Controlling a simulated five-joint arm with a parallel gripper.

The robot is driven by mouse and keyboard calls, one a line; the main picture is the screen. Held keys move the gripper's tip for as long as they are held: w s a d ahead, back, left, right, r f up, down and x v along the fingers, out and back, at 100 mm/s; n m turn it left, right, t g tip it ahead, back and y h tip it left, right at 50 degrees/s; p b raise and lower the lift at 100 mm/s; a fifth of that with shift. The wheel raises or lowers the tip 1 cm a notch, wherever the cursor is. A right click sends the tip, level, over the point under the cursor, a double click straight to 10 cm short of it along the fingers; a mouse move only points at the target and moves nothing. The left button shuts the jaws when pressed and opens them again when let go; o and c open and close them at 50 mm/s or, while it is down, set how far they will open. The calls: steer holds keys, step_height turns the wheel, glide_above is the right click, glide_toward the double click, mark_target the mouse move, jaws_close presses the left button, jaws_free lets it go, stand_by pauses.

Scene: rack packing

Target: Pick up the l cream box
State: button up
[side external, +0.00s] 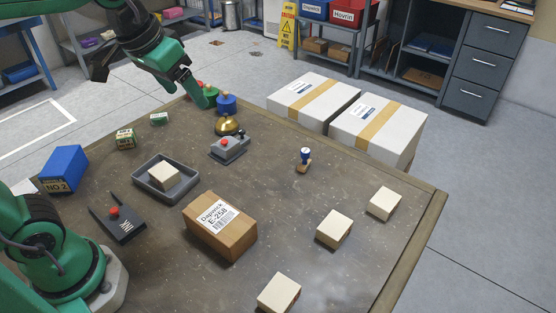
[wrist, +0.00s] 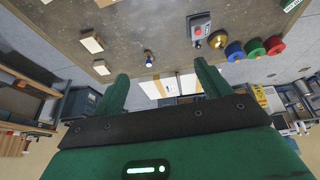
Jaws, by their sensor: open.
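In the side view, one cream box (side external: 164,175) sits in a grey tray (side external: 148,188). Others stand on the bare table: a cream box (side external: 384,203) near the right edge, a cream box (side external: 334,229) left of it, and a cream box (side external: 279,293) at the front. I cannot tell which one the task names. The wrist view also shows a cream box (wrist: 92,43) and another cream box (wrist: 101,67). My gripper (side external: 189,98) is open and empty, raised near the table's far left edge, well away from these boxes. Its spread fingers (wrist: 162,72) show in the wrist view.
A brown carton (side external: 220,228) stands mid-table. A stamp (side external: 304,160), a grey button box (side external: 230,148), a brass bell (side external: 229,125) and coloured knobs (side external: 226,103) stand farther back. A blue box (side external: 64,169) is at left. Table between stamp and carton is clear.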

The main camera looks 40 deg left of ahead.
steer(key=w+d+r+g, duration=0.1)
steer(key=w+d, duration=0.3)
steer(key=w, duration=0.2)
steer(key=w+d+r, duration=0.1)
steer(key=w+d, duration=0.2)
steer(key=w, duration=0.3)
steer(key=g, duration=0.4)
glide_above(381, 204)
steer(key=shift+m, duration=0.3)
step_height(381, 204, down, 23)
steer(key=shift+a+r, duration=0.1)
steer(key=shift+a, duration=0.05)
steer(key=shift+s+d+f, duration=0.15)
steer(key=shift+d+f, duration=0.15)
steer(key=shift+f, duration=1.45)
steer(key=shift+f, duration=0.1)
steer(key=shift+a+f, duration=0.1)
steer(key=shift+f, duration=2.4)
